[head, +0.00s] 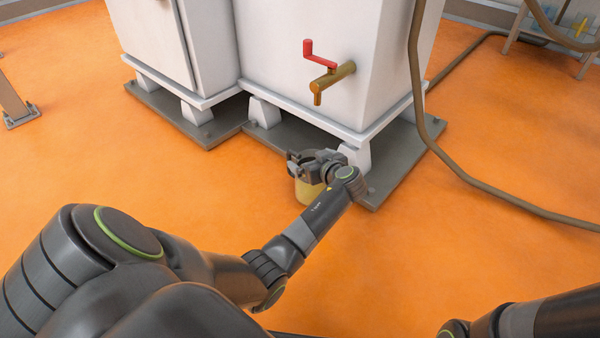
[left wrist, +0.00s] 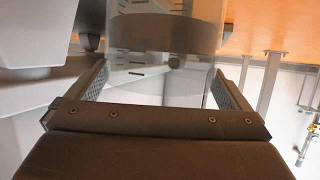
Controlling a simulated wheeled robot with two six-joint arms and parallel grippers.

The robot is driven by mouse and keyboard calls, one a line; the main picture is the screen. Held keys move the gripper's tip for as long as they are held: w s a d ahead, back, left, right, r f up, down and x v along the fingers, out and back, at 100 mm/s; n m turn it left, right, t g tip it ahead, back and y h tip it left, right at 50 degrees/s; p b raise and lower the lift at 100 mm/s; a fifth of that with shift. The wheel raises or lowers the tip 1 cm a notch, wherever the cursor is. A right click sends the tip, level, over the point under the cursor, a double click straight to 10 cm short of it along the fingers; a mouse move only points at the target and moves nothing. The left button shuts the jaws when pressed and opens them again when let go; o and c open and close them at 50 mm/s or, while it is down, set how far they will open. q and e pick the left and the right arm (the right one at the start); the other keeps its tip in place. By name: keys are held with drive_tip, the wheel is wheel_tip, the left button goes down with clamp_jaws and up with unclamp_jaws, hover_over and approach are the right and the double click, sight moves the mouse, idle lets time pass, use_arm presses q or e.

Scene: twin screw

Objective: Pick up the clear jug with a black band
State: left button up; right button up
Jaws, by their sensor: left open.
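The clear jug (head: 307,192) stands by the front edge of the grey base plate, below the brass tap. My left gripper (head: 303,161) hides much of it. In the left wrist view the clear jug (left wrist: 165,80) shows its black band (left wrist: 165,33) and dark scale marks. My left gripper (left wrist: 160,86) is open, with one finger on each side of the jug. I cannot tell whether either finger touches it. My right gripper is out of the picture.
A white tank with the brass tap (head: 329,80) and its red handle (head: 318,55) stands on white feet over the grey base plate (head: 405,170). A brown hose (head: 450,162) lies across the right floor. The orange floor (head: 430,260) in front is clear.

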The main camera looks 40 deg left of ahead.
use_arm(q)
drive_tip(key=shift+w+a+f, duration=0.1)
drive_tip(key=shift+w+a, duration=0.05)
drive_tip(key=shift+a, duration=0.05)
drive_tip(key=shift+d, duration=0.1)
drive_tip(key=c, duration=1.6)
drive_tip(key=shift+c, duration=0.8)
drive_tip(key=shift+r, duration=0.25)
